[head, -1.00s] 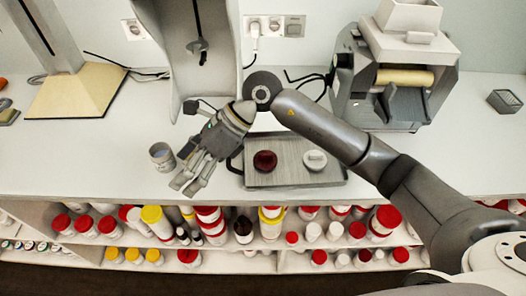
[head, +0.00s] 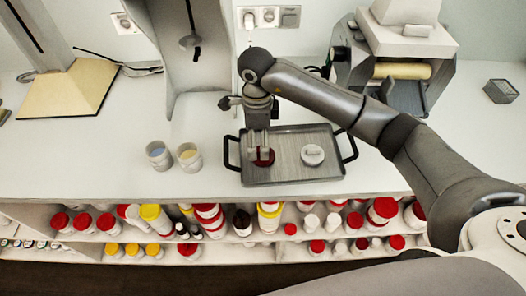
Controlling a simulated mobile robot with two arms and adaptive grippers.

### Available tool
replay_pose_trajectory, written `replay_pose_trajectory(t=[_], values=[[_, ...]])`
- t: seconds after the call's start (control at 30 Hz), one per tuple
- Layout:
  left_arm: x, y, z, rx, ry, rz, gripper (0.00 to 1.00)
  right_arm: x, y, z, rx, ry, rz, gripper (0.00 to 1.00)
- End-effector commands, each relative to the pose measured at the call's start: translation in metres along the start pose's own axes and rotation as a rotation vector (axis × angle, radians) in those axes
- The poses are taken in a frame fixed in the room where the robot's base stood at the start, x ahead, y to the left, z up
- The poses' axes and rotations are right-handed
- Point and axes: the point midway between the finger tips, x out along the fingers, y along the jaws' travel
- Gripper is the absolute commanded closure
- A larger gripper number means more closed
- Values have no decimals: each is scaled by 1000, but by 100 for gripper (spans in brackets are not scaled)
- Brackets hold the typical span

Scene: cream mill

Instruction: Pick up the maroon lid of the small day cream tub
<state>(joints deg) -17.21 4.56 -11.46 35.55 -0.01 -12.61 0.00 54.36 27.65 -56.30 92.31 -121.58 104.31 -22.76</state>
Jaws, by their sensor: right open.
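The maroon lid (head: 264,159) lies on the left part of a grey tray (head: 290,176) on the counter. My right gripper (head: 258,152) points down over the lid with its fingers open, and the fingers hide part of it. I cannot tell whether the fingertips touch the lid. Two small open tubs stand left of the tray: one with bluish contents (head: 159,155) and one with cream-coloured contents (head: 189,157). My left gripper is not in view.
A white lid (head: 313,155) lies on the tray's right part. The tray has dark handles at both ends. A machine with a roller (head: 402,70) stands behind right. Shelves of jars (head: 210,218) are below the counter's front edge. The counter's left front is clear.

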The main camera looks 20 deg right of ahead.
Motion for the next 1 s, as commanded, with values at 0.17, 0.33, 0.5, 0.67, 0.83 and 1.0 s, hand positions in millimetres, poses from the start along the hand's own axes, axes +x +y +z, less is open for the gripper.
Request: replay_pose_trajectory(t=[0.17,0.33,0.5,0.67,0.83,1.0], values=[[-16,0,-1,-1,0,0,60,16,2,-1,0,2,6,18],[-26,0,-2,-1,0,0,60,40,3,0,1,0,5,18],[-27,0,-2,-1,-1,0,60,50,2,0,-1,-1,1,18],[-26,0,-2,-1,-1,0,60,51,2,0,-1,-1,0,18],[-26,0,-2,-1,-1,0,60,51,2,0,-1,-1,0,37],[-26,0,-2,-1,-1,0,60,50,2,0,-1,-1,1,51]])
